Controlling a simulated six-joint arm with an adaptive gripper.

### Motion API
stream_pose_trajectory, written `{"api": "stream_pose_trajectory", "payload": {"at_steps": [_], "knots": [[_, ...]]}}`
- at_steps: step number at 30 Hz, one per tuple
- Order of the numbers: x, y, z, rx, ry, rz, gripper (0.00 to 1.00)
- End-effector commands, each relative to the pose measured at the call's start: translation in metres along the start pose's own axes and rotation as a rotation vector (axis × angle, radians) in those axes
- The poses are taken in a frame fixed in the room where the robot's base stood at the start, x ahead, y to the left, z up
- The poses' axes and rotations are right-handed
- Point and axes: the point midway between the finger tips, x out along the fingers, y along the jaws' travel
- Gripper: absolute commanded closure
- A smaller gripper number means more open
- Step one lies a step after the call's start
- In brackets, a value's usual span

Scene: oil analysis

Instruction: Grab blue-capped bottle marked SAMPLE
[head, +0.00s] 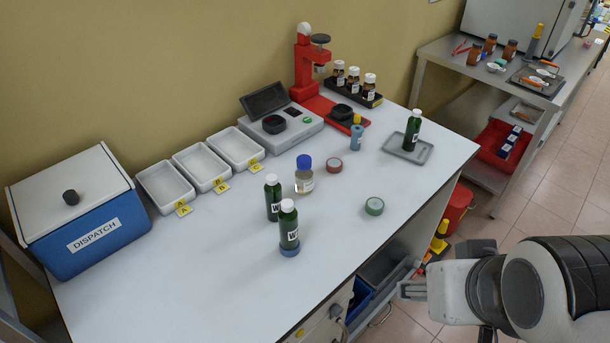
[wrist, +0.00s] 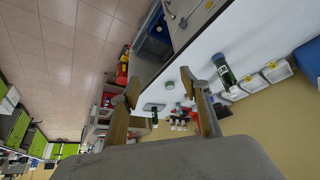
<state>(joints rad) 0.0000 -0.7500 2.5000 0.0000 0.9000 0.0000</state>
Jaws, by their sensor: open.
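The blue-capped bottle (head: 304,182) stands upright near the middle of the white table in the head view. It is clear with pale contents and a white label, whose writing is too small to read. I cannot make this bottle out in the wrist view. My gripper (head: 411,289) is beyond the table's front edge, at the lower right of the head view, well apart from the bottle. In the wrist view my gripper (wrist: 158,86) shows its two fingers spread wide, with nothing between them.
Two green bottles (head: 273,198) (head: 289,229) stand left and in front of the blue-capped bottle; the nearer sits on a blue ring. Red (head: 334,165) and green (head: 374,206) round pieces lie to its right. Another green bottle (head: 412,131) stands on a grey tray (head: 396,149). The front-left tabletop is clear.

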Motion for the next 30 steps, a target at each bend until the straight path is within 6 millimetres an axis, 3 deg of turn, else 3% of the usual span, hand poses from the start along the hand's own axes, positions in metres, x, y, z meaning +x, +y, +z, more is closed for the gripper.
{"api": "stream_pose_trajectory", "payload": {"at_steps": [8, 14, 30], "knots": [[0.001, 0.001, -0.003, -0.001, 0.005, 0.002, 0.54], [0.011, 0.005, -0.026, -0.011, 0.044, 0.018, 0.54], [0.067, 0.012, -0.148, -0.104, 0.289, 0.063, 0.54]]}}
